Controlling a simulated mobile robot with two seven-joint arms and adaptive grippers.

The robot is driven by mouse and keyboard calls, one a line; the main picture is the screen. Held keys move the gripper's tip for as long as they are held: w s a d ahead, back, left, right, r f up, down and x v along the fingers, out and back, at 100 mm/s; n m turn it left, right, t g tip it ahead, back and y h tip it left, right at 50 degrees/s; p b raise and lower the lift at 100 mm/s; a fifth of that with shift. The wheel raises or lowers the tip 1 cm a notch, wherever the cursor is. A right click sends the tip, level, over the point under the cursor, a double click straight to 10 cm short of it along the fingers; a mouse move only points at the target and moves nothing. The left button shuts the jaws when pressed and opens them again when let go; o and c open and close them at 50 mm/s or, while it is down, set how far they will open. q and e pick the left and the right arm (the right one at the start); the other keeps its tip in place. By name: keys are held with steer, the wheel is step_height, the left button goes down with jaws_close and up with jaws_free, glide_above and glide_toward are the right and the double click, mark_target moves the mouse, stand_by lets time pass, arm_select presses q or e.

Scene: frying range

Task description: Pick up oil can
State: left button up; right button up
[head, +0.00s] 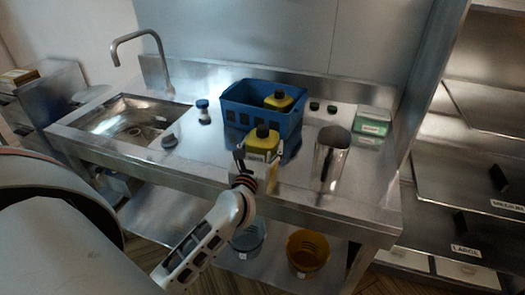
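A yellow oil can (262,142) with a black cap and a pale label stands upright in front of the blue crate. My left gripper (260,155) is at this can from the near side, with one finger on each side of it. I cannot tell whether the fingers press on it or whether the can rests on the counter; its lower part is hidden by the gripper. A second yellow can (278,101) with a black cap is inside the blue crate (240,117). My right gripper is not in view.
The steel counter (205,150) has a sink (130,118) and faucet at left. A blue-capped shaker (203,111) and dark puck (169,141) stand left of the crate. A metal cylinder (330,155) and green-white box (372,122) are at right. Buckets (307,252) sit below.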

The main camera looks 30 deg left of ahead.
arm_select(q)
steer(key=shift+r, duration=0.1)
steer(key=c, duration=0.6)
steer(key=shift+r, duration=0.1)
steer(key=shift+c, duration=0.2)
steer(key=shift+r, duration=0.6)
step_height(320, 180, up, 19)
steer(key=p, duration=0.2)
steer(key=shift+f, duration=0.2)
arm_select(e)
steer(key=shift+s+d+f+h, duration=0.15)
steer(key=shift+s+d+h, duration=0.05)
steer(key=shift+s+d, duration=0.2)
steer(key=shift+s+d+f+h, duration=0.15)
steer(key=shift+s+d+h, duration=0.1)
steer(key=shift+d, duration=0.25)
